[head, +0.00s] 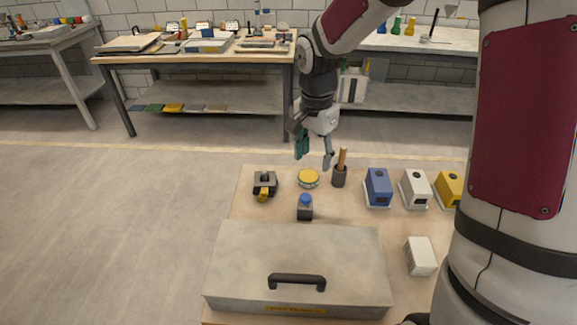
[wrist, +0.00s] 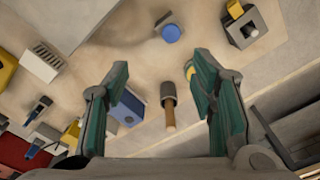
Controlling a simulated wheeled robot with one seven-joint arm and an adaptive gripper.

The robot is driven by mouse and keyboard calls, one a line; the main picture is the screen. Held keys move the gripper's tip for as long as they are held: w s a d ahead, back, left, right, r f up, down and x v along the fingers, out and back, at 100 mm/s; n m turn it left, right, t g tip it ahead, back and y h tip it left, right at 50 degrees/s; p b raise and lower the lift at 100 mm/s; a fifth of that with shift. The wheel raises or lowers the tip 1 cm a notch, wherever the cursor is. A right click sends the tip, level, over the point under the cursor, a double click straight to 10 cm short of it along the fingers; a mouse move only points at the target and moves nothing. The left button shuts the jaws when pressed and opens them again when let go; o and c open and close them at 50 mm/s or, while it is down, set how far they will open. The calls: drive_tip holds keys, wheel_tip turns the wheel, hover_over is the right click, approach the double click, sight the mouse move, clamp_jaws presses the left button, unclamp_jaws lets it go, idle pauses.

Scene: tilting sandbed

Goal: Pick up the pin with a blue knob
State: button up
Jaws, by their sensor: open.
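The pin's blue knob (head: 305,199) sits on top of a small grey block on the near table, behind the large grey box. In the wrist view the blue knob (wrist: 171,33) is at the upper middle, beyond my fingertips. The pin's shaft is not visible. My gripper (head: 314,154) hangs above the far part of this table, above and behind the knob, and touches nothing I can see. In the wrist view its two green-padded fingers (wrist: 161,75) are wide apart, with no object held between them.
A dark cup with a wooden handle (head: 339,175) stands near my gripper. A yellow round tin (head: 308,178) and a dark clamp-like block (head: 264,185) are left of it. Blue (head: 378,187), white (head: 415,189) and yellow boxes stand right. A large grey handled box (head: 240,258) fills the front.

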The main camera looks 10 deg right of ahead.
wheel_tip(320, 180, down, 3)
drive_tip(key=w+m, duration=0.1)
hover_over(306, 196)
drive_tip(key=f, duration=0.7)
drive_tip(key=shift+s+d+f, duration=0.1)
drive_tip(key=shift+s+f, duration=0.3)
drive_tip(key=shift+w+a+f+p, duration=0.1)
drive_tip(key=shift+f+p, duration=0.1)
drive_tip(key=shift+f, duration=0.75)
drive_tip(key=shift+w+a+f+p, duration=0.1)
drive_tip(key=shift+w+f+p, duration=0.1)
drive_tip(key=shift+f, duration=0.75)
drive_tip(key=shift+w+f+p, duration=0.1)
drive_tip(key=shift+f+p, duration=0.1)
drive_tip(key=shift+f, duration=0.75)
clamp_jaws()
